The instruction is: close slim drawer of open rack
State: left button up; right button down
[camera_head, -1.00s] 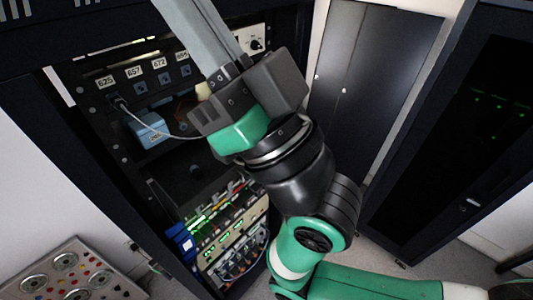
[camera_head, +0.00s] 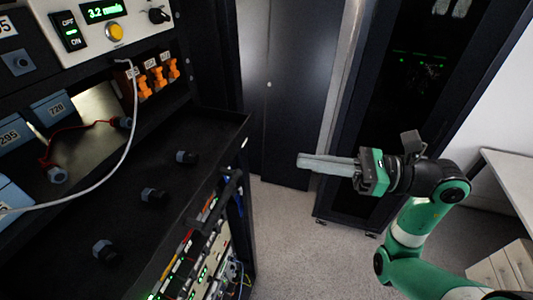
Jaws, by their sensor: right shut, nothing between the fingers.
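The slim drawer (camera_head: 190,215) is a flat black tray that sticks out from the open rack (camera_head: 205,60) at left. Several dark round connectors with blue-grey ends, one of them a connector (camera_head: 155,195) near the middle, stand on its surface. Its right-hand edge (camera_head: 235,150) faces my right gripper (camera_head: 302,162). My right gripper points left, with its long grey fingers shut and empty. A gap shows between the fingertips and the drawer edge in the picture. My left gripper is not in view.
A white panel (camera_head: 95,35) with a green readout sits above the drawer. A grey cable (camera_head: 130,110) hangs over the drawer's left part. Lit modules (camera_head: 205,255) are below it. A dark cabinet (camera_head: 400,80) stands behind my right arm. The floor (camera_head: 290,250) is clear.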

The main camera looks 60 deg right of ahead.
pick_arm(q)
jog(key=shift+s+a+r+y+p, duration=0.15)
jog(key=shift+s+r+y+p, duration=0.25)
jog(key=shift+p, duration=0.45)
pick_arm(e)
jog(key=w+f+m+h, duration=0.1)
jog(key=w, duration=1.1)
jog(key=shift+h, duration=0.4)
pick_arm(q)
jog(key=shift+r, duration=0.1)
pick_arm(e)
jog(key=shift+d, duration=0.1)
